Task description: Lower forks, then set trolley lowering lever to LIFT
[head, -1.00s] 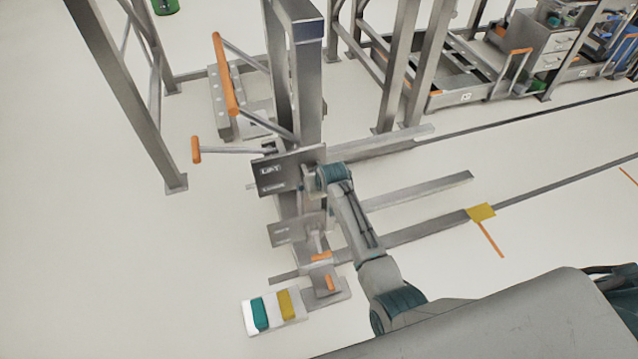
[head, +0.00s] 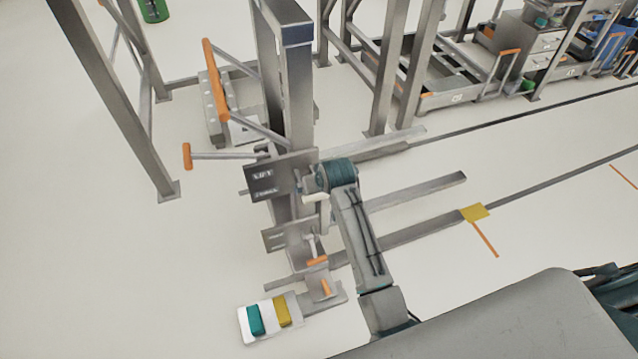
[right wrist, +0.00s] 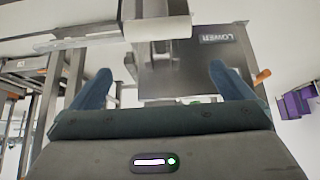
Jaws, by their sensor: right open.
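The grey lift trolley stands in the head view with its tall mast (head: 297,90). An upper plate labelled LIFT (head: 280,176) is fixed to the mast, with a lower plate (head: 283,234) beneath it. A lever with an orange grip (head: 187,156) sticks out to the left. Small orange-tipped levers (head: 317,261) sit near the foot. Two grey forks (head: 415,191) extend right; their height is hard to judge. My right gripper (right wrist: 158,78) is open, its two teal fingers facing a plate labelled LOWER (right wrist: 220,39). An orange tip (right wrist: 262,76) shows beyond the right finger. My left gripper is not in view.
A white base with a green pedal (head: 255,320) and a yellow pedal (head: 282,312) lies at the trolley's front. An orange push bar (head: 215,80) rises behind. Steel frame posts (head: 115,90) stand at left and behind the mast. Floor at far left is clear.

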